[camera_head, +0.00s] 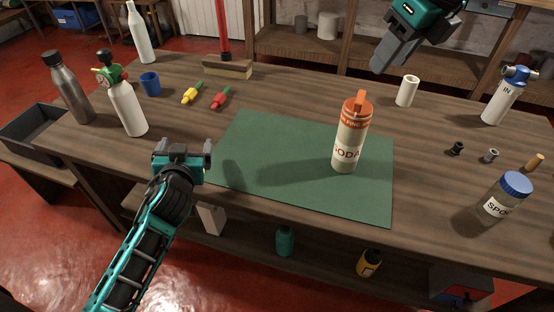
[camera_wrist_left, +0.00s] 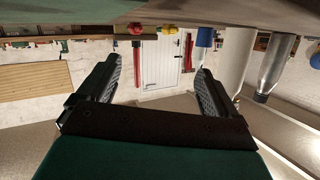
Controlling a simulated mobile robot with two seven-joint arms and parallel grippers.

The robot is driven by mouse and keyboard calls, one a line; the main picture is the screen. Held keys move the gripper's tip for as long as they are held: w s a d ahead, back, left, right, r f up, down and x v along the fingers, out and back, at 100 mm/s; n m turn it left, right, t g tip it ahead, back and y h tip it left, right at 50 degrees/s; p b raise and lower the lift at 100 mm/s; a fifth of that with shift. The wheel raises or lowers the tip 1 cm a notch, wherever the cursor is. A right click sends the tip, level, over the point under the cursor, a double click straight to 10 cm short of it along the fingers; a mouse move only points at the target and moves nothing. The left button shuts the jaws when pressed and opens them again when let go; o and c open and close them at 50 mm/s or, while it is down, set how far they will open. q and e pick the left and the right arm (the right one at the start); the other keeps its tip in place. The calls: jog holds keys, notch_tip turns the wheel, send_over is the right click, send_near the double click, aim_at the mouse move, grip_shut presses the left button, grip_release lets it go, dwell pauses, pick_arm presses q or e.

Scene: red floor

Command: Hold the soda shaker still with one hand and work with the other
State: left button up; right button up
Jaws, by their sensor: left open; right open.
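The soda shaker (camera_head: 346,150), a cream cylinder with an orange top and a "SODA" label, stands upright on the green mat (camera_head: 265,150), right of its middle. My left gripper (camera_head: 181,144) is open and empty near the mat's left edge, well apart from the shaker. In the left wrist view its two fingers (camera_wrist_left: 155,85) are spread with nothing between them. My right gripper (camera_head: 378,70) is at the upper right, above the back of the table and apart from the shaker. It is open; its fingers overlap in the head view.
A white bottle with a green top (camera_head: 127,108) stands left of my left gripper. A blue cup (camera_head: 150,84) and yellow (camera_head: 191,94) and red (camera_head: 221,98) small items are behind. A white cylinder (camera_head: 406,91), a blue-topped canister (camera_head: 502,103) and a blue-lidded jar (camera_head: 502,201) stand right.

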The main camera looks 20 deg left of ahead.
aim_at(348, 134)
pick_arm(q)
jog(key=d+r+m+t+h, duration=0.1)
jog(key=d, duration=0.4)
jog(key=w+d+r+m+t+h, duration=0.1)
jog(key=d+h, duration=0.1)
jog(key=d, duration=0.3)
jog(key=w+d+h, duration=0.1)
jog(key=d+h, duration=0.1)
jog(key=d, duration=0.3)
jog(key=shift+d+r+m+t, duration=0.4)
jog(key=s+d+r+m+t+h, duration=0.1)
jog(key=s+d+r+m+h, duration=0.15)
jog(key=d, duration=0.55)
jog(key=s+d+r+m+h, duration=0.1)
jog(key=d+h, duration=0.3)
jog(key=d, duration=0.3)
jog(key=shift+y, duration=0.25)
jog(key=x, duration=1.3)
jog(key=shift+d+f, duration=0.2)
